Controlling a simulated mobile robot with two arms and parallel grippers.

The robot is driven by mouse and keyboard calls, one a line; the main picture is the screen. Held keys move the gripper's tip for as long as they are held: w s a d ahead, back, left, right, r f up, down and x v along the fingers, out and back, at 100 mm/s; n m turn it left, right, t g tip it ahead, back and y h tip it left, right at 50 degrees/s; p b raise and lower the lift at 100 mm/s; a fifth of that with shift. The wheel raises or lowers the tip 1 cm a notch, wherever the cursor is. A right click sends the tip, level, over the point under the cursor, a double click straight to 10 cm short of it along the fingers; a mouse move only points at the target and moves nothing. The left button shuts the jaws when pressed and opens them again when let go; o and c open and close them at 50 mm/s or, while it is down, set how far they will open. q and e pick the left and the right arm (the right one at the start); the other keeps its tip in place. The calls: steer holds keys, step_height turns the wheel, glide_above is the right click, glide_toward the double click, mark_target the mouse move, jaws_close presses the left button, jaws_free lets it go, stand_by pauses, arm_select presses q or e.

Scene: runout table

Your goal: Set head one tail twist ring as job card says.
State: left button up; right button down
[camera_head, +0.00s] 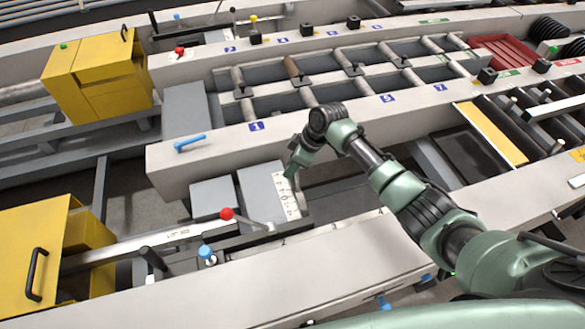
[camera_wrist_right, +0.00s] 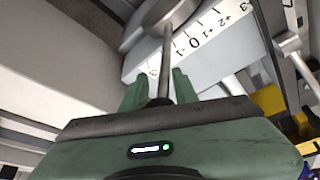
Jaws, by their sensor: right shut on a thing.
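My right gripper (camera_head: 290,172) reaches down to the head marked 1, in front of the blue "1" label (camera_head: 256,126). In the right wrist view, its two green fingers (camera_wrist_right: 160,92) are closed around a thin grey lever (camera_wrist_right: 167,55) with a dark end. The lever runs up to a round grey part (camera_wrist_right: 160,12), perhaps the twist ring. The lever crosses the scale on the minus side of -1 in this view. The scale also shows in the head view (camera_head: 286,197). I cannot make out a job card.
A red-knobbed lever (camera_head: 227,214) stands left of the scale, near a blue knob (camera_head: 205,252). A blue handle (camera_head: 190,143) lies on the beam. Yellow boxes (camera_head: 100,75) stand at left. A red tray (camera_head: 503,57) is at far right.

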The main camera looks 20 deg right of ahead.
steer(key=c, duration=1.3)
jaws_free()
steer(key=shift+s, duration=0.35)
steer(key=shift+o, duration=0.9)
steer(key=shift+s, duration=0.1)
arm_select(q)
steer(key=shift+s+f+b, duration=0.35)
steer(key=shift+s, duration=0.1)
arm_select(e)
steer(key=v, duration=0.7)
steer(key=shift+d+r, duration=0.15)
steer(key=shift+r, duration=0.25)
arm_select(q)
steer(key=shift+r, duration=0.1)
